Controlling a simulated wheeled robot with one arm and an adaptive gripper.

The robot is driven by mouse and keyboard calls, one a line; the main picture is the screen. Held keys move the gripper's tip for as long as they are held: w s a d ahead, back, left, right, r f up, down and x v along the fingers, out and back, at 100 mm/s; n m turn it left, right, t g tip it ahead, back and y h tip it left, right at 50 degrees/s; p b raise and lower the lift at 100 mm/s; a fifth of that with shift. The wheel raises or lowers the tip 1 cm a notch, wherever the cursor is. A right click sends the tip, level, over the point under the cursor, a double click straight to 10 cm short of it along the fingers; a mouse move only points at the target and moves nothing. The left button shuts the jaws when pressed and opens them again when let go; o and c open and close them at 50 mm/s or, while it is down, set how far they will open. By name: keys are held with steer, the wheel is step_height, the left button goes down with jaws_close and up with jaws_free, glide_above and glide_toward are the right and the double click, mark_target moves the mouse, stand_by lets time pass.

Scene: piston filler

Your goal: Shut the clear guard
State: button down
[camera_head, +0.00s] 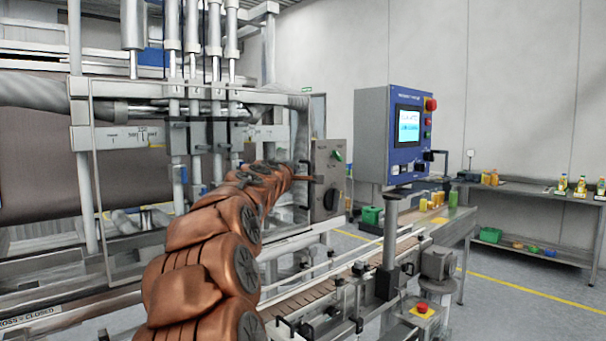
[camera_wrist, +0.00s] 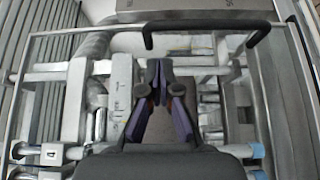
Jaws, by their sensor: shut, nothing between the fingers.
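The clear guard (camera_wrist: 22,88) shows in the wrist view as a thin metal frame with a see-through pane across the machine's front. A black bar handle (camera_wrist: 205,24) is near its top edge. In the head view, the frame of the guard (camera_head: 94,160) stands left of my arm, and my arm hides part of it. My gripper (camera_wrist: 158,66) is shut and empty, with its dark fingertips below and left of the handle, apart from it in the picture. I cannot tell how far the guard stands open or whether my fingers touch the pane.
Filling cylinders (camera_head: 203,30) rise above the machine. A grey switch box (camera_head: 328,180) is right of my arm. A blue control panel (camera_head: 395,135) stands on a post beside the conveyor (camera_head: 300,283). A side table (camera_head: 535,192) with bottles is at the right. Open floor lies between them.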

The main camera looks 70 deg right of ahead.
steer(key=a+b, duration=0.2)
steer(key=a, duration=0.8)
steer(key=shift+a, duration=0.25)
steer(key=shift+w, duration=0.1)
steer(key=w+a+f+m+t+y+p, duration=0.1)
steer(key=w+a+f+y, duration=0.25)
steer(key=a+f, duration=0.6)
steer(key=w+a+f+m+y+p, duration=0.1)
steer(key=w+a+f+y, duration=0.25)
steer(key=a+f, duration=0.6)
steer(key=w+a+f+m+t+y+p, duration=0.15)
steer(key=a+f+y, duration=0.25)
steer(key=a+f, duration=0.6)
steer(key=s+a+f+n+g+y, duration=0.1)
steer(key=s+a, duration=0.3)
steer(key=a, duration=0.5)
steer(key=s+a+f+n+g+y+p, duration=0.1)
steer(key=s+a+f+g+y, duration=0.1)
steer(key=a, duration=0.8)
steer(key=s+a+f+n+g+y, duration=0.1)
steer(key=s+a+f+g+y, duration=0.1)
steer(key=s+a+f+y, duration=0.2)
steer(key=s+a+f, duration=0.1)
steer(key=s+a, duration=0.2)
steer(key=a, duration=0.2)
steer(key=shift+a+f+p, duration=0.2)
steer(key=shift+a+p, duration=0.2)
